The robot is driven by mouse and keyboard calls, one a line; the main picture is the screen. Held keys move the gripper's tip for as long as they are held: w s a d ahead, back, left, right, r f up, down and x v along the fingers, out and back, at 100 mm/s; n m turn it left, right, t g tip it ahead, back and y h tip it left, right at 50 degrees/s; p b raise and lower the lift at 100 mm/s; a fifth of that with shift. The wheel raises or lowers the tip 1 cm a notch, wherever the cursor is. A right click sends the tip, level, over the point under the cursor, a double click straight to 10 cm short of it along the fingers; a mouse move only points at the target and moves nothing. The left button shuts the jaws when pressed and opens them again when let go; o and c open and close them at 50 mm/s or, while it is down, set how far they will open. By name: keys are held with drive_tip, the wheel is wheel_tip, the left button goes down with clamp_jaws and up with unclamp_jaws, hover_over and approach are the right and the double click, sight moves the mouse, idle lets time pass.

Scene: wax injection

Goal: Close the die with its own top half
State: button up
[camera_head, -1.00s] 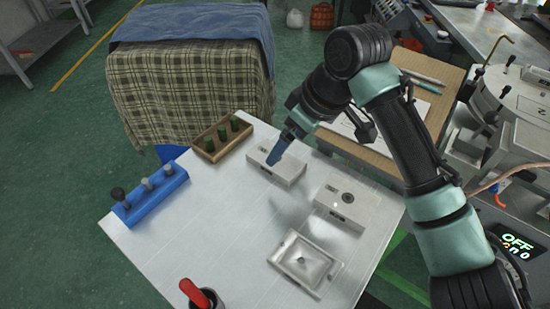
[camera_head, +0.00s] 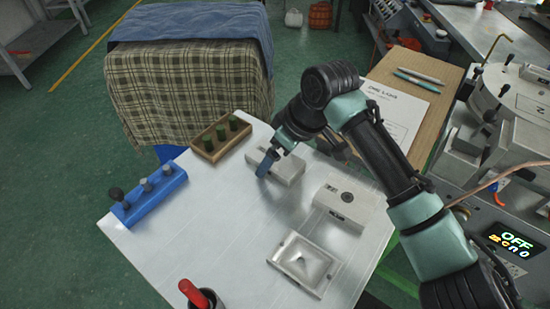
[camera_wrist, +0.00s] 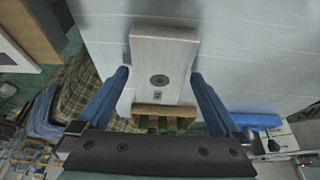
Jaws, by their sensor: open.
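My gripper (camera_head: 266,163) is open, its blue fingers pointing down at a pale metal block (camera_head: 284,170) at the back of the white table. In the wrist view the block (camera_wrist: 163,48) lies between the two spread fingers, with gaps on both sides; a round dark port and a small mark show on its face. A second pale block (camera_head: 332,206) with a round port on top lies nearer, to the right. An open die half (camera_head: 285,262) with a cavity facing up, and a small peak in it, lies in front. Whether my fingers are level with the block is unclear.
A wooden rack (camera_head: 207,146) with green pieces stands left of the back block. A blue rack (camera_head: 135,208) with grey and dark knobs is at the left edge. A red-handled tool stands in a dark cup (camera_head: 211,299) in front. The table's middle left is clear.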

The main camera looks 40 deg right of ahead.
drive_tip(key=shift+f, duration=0.15)
drive_tip(key=shift+c, duration=0.7)
drive_tip(key=c, duration=1.4)
drive_tip(key=shift+c, duration=0.2)
